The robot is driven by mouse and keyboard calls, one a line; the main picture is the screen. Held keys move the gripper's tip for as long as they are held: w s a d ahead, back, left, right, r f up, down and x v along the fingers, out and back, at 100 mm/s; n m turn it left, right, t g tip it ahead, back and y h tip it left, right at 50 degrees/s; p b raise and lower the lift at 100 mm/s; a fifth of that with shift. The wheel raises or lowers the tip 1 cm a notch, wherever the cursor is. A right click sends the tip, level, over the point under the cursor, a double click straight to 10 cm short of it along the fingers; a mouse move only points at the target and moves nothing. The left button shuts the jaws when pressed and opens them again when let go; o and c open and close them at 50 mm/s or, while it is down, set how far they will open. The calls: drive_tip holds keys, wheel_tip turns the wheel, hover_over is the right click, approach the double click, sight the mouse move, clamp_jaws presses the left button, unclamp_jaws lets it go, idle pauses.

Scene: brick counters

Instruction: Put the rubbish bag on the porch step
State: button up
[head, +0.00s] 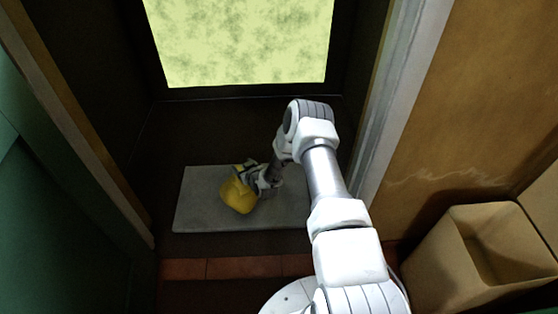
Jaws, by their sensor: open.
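A yellow rubbish bag (238,197) rests on, or just over, the grey porch step (200,212), a flat slab in the doorway. I cannot tell for certain whether the bag's underside touches the slab. My gripper (248,178) is open at the bag's upper right side, right against it in the picture. The fingers are small here and partly merge with the bag, so contact is unclear. My arm reaches in from the lower right and covers the right part of the slab.
A door frame (398,90) stands on the right and a dark green panel (50,220) on the left. A tan open bin (480,250) stands at the lower right. A row of reddish tiles (240,267) runs before the slab. The slab's left part is bare.

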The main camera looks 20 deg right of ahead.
wheel_tip(320, 180, up, 18)
drive_tip(key=w+n+g, duration=0.1)
drive_tip(key=w+g, duration=0.1)
drive_tip(key=s+r+g+h, duration=0.1)
drive_tip(key=s+r, duration=0.4)
drive_tip(key=r, duration=0.4)
drive_tip(key=s+r+g, duration=0.1)
drive_tip(key=s+r, duration=0.4)
drive_tip(key=r, duration=0.4)
drive_tip(key=s+r+m+g+h, duration=0.1)
drive_tip(key=s+r, duration=0.5)
drive_tip(key=s, duration=0.3)
drive_tip(key=s+r+m, duration=0.1)
drive_tip(key=s+r, duration=0.4)
drive_tip(key=s, duration=0.4)
drive_tip(key=s+m+g, duration=0.1)
drive_tip(key=s, duration=1.6)
drive_tip(key=shift+r+g, duration=0.4)
drive_tip(key=shift+a, duration=0.1)
